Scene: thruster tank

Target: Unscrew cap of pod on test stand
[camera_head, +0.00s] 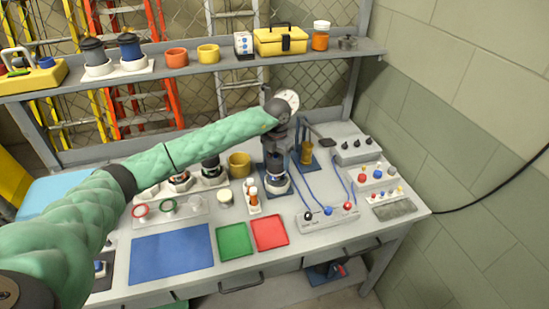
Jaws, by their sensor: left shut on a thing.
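My left arm in its green sleeve reaches in from the left to the test stand (290,187) at the back middle of the bench. My left gripper (275,155) points down and is shut on the top of the dark pod (277,172), where the cap sits. The cap itself is mostly hidden by the fingers. The pod looks upright in a pale ring base on the stand. A round white gauge (289,98) shows behind my wrist. My right gripper is not in view.
A blue mat (170,255), a green tray (234,241) and a red tray (270,233) lie at the front. A yellow cup (239,164) stands left of the stand. A box with blue cables (328,217) lies to its right. A shelf (190,65) runs above.

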